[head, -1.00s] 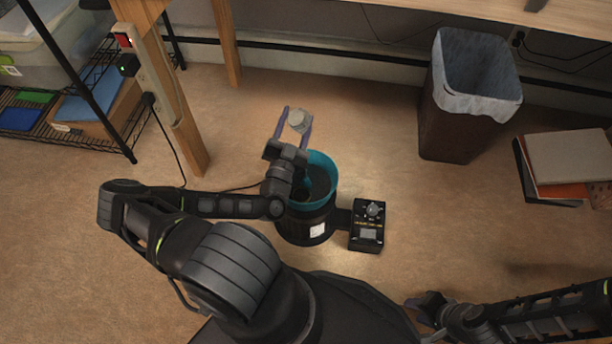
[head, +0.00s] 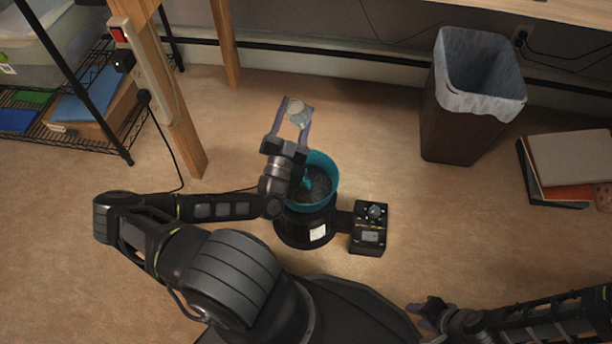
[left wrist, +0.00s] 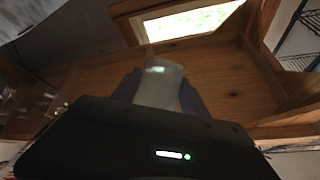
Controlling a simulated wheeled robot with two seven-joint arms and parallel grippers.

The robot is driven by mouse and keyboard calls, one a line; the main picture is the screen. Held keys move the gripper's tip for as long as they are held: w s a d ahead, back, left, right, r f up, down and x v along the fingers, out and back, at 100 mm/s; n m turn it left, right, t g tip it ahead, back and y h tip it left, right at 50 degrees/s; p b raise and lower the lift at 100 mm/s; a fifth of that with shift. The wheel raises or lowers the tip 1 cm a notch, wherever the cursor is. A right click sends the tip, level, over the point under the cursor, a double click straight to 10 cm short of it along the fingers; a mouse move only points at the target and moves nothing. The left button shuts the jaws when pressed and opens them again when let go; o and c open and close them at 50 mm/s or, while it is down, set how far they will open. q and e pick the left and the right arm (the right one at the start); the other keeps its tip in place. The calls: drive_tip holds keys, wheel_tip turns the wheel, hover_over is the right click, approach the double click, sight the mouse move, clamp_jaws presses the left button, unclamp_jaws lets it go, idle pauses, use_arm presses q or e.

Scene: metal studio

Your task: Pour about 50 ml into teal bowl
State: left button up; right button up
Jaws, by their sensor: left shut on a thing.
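My left gripper (head: 297,110) is shut on a small whitish, translucent cup (head: 300,116). It holds the cup above and behind the teal bowl's far rim. The cup also shows between the fingers in the left wrist view (left wrist: 160,88); its contents cannot be made out. The teal bowl (head: 329,170) sits in a black round base, partly hidden by my left wrist. Its inside looks dark grey, and I cannot tell what it holds. My right gripper (head: 430,311) is low at the right, away from the bowl; its fingers are too small and dark to read.
A black control box (head: 371,228) with a knob joins the base (head: 303,232) on its right. A lined bin (head: 450,127) stands at the back right, near stacked books (head: 568,160). A wooden table leg (head: 175,125) and wire shelf (head: 90,143) are at left. Floor between is clear.

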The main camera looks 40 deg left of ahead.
use_arm(q)
drive_tip(key=shift+a+b, duration=0.1)
drive_tip(key=shift+b, duration=0.2)
drive_tip(key=shift+w+a+r+t, duration=0.1)
drive_tip(key=shift+a+t, duration=0.2)
drive_tip(key=shift+a, duration=0.1)
drive_tip(key=shift+m+b, duration=0.3)
drive_tip(key=shift+b, duration=0.05)
drive_tip(key=shift+a+r+m+t+h+b, duration=0.1)
drive_tip(key=shift+m+t+h+b, duration=0.2)
drive_tip(key=shift+b, duration=0.25)
drive_tip(key=shift+w+a+r+m+t+b, duration=0.1)
drive_tip(key=shift+a+r+m+t+b, duration=0.05)
drive_tip(key=shift+a+m+t+b, duration=0.25)
drive_tip(key=shift+r+m+t+h+b, duration=0.15)
drive_tip(key=shift+m+t+h+b, duration=0.2)
drive_tip(key=shift+b, duration=0.4)
drive_tip(key=shift+s+d+r+m+t+h+b, duration=0.1)
drive_tip(key=shift+s+r+m+t+h+b, duration=0.15)
drive_tip(key=shift+s+m+h+b, duration=0.2)
